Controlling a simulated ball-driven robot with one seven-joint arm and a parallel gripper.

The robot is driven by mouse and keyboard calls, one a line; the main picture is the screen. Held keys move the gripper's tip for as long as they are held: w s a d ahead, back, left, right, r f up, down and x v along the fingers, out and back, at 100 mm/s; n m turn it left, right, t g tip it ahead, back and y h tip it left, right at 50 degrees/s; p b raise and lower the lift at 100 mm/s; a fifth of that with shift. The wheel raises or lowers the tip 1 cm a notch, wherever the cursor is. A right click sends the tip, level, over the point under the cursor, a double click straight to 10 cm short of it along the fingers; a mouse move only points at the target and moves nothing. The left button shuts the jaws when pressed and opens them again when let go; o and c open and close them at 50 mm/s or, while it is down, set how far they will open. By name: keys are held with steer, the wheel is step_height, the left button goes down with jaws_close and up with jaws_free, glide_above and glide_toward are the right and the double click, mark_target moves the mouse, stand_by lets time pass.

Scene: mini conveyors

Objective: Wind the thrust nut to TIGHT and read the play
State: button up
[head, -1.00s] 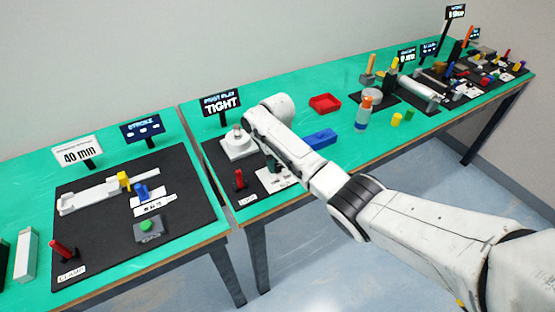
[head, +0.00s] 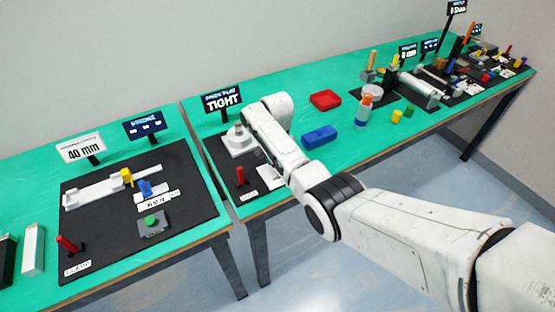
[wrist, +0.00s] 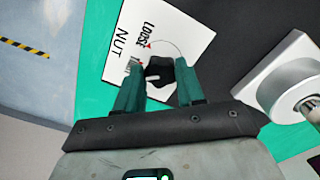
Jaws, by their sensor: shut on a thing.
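The thrust nut is a small black knob (wrist: 158,72) in the wrist view, on a white card (wrist: 165,30) marked NUT and LOOSE. A second mark by the left finger is partly covered. My gripper (wrist: 158,80) has its two green fingers shut on the knob, one on each side. A light line on the knob points towards the left finger. A dark sign (head: 221,101) behind this station reads TIGHT in large letters; its upper line seems to say PIVOT PLAY. In the head view my arm hides the knob and fingertips.
A white block with a round metal post (head: 238,143) stands beside the card. A red lever (head: 241,176) is at the board's front left. A blue block (head: 319,137) and red tray (head: 325,99) lie to the right. A 40 mm sign (head: 82,149) stands on the left table.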

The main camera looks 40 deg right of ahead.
steer(key=shift+r+m, duration=0.1)
steer(key=shift+m, duration=0.5)
steer(key=shift+w, duration=0.1)
steer(key=o, duration=1)
steer(key=shift+o, duration=0.2)
step_height(320, 180, up, 11)
steer(key=shift+b, duration=0.35)
